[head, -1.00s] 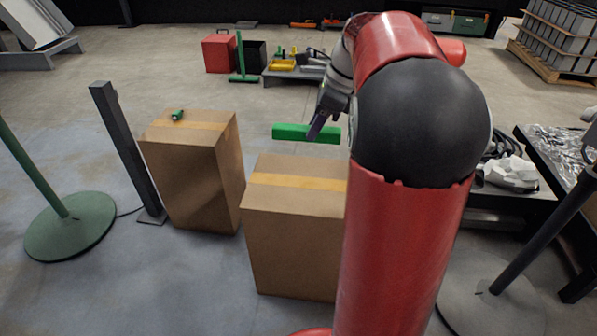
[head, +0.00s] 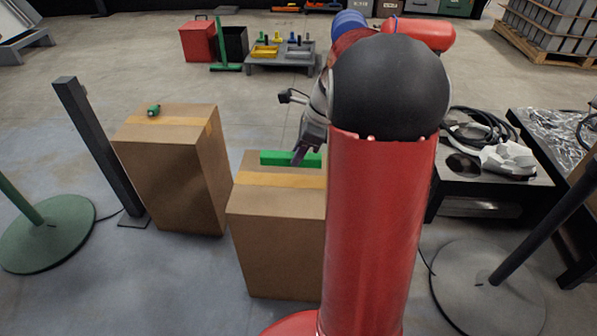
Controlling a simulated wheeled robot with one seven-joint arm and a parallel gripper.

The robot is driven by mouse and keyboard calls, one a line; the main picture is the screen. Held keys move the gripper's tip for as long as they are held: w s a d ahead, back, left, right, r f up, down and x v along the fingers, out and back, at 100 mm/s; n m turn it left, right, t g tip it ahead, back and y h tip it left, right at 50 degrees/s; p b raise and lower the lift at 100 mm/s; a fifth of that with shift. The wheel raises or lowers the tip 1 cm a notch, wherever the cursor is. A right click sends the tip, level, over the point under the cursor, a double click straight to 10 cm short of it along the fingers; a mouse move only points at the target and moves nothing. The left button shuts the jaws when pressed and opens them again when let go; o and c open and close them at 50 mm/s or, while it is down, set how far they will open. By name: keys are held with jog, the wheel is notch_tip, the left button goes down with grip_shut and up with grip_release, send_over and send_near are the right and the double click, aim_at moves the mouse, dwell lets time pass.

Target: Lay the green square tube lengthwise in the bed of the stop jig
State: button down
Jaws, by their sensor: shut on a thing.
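The green square tube (head: 277,158) is a straight bright green bar, held roughly level and crosswise in the picture. My gripper (head: 300,157) is shut on it, with dark fingers across its right part. The tube shows over the far part of the front carton's top; I cannot tell whether it touches the carton. My arm hides what lies just right of it. I cannot pick out the stop jig for certain.
The front carton (head: 275,225) and a left carton (head: 172,170) stand close together, the left one bearing a small green object (head: 153,110). A dark post (head: 98,145) stands left. A low grey platform (head: 283,64) with trays is farther back. A black table (head: 490,180) is right.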

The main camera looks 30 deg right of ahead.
jog(key=shift+f+b, duration=0.4)
jog(key=shift+f, duration=2.55)
jog(key=shift+f, duration=0.1)
jog(key=c, duration=1.1)
grip_release()
jog(key=shift+c, duration=0.2)
